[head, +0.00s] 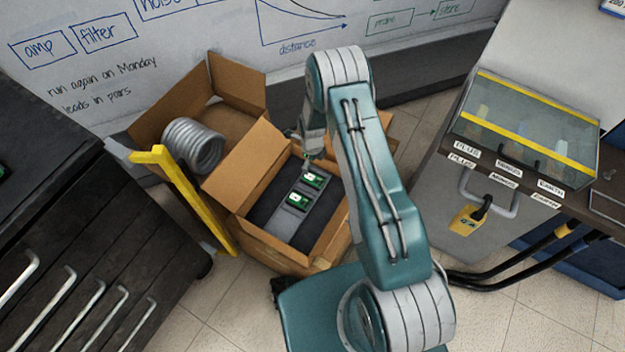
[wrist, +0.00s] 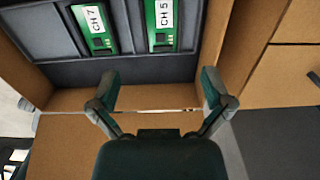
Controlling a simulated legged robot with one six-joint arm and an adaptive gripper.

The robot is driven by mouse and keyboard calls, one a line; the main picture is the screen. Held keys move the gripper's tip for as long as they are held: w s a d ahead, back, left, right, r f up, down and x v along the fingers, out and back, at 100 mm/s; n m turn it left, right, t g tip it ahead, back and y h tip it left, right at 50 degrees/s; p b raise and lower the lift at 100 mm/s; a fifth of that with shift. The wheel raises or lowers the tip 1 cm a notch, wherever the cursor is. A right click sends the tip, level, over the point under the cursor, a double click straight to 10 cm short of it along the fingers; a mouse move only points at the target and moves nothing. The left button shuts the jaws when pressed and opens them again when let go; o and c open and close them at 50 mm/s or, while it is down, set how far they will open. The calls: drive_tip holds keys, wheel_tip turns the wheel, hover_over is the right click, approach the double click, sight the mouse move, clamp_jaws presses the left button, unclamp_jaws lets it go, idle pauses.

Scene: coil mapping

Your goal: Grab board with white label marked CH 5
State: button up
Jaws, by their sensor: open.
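Two green boards with white labels lie in a dark foam insert in an open cardboard box (head: 262,240). In the wrist view the left board (wrist: 93,28) is marked CH 7 and the right board (wrist: 162,24) is marked CH 5. In the head view two boards also show, an upper one (head: 312,181) and a lower one (head: 291,200), with labels too small to read. My gripper (wrist: 155,82) is open and empty in the wrist view, its fingers over the box's wall, apart from both boards. In the head view my arm partly covers the box.
Another open box with a coil of grey hose (head: 193,146) stands behind left. A yellow post (head: 185,195) is beside the box. A dark drawer cabinet (head: 75,235) stands left. A glass-topped case (head: 528,125) stands right. Bare tiled floor (head: 215,310) shows in front.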

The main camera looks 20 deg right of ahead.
hover_over(313, 178)
wheel_tip(313, 178, down, 5)
drive_tip(key=shift+s+f, duration=0.1)
wheel_tip(313, 178, down, 5)
drive_tip(key=shift+f, duration=0.1)
idle(0.3)
drive_tip(key=c, duration=0.9)
